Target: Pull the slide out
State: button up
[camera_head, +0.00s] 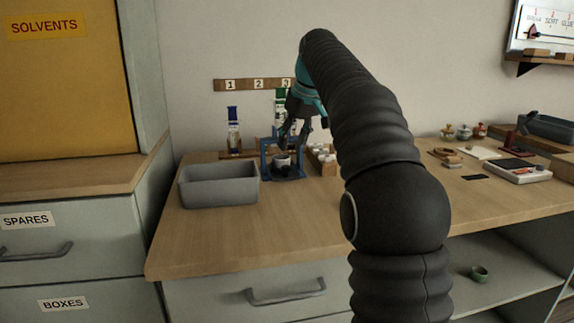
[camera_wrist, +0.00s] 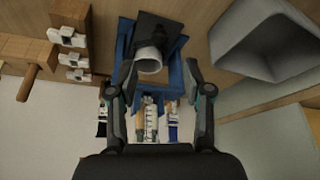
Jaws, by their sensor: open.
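A blue stand (camera_head: 266,163) is on the bench, and it also shows in the wrist view (camera_wrist: 180,78). A dark plate (camera_wrist: 158,28) lies on it; I cannot tell for sure whether this is the slide. A small white cup-like piece (camera_head: 283,160) is at the stand, and it also shows in the wrist view (camera_wrist: 149,60) beside the plate. My gripper (camera_head: 292,140) is open above the stand, pointing down. My gripper partly hides the stand.
A grey bin (camera_head: 218,186) stands left of the blue stand. A rack with white-topped pieces (camera_head: 322,158) is close on the right. The front bench area is clear.

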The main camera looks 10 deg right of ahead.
aim_at(286, 166)
jog(key=b+x, duration=0.1)
jog(key=x, duration=0.6)
jog(key=shift+w+f, duration=0.1)
jog(key=shift+f, duration=0.1)
grip_shut()
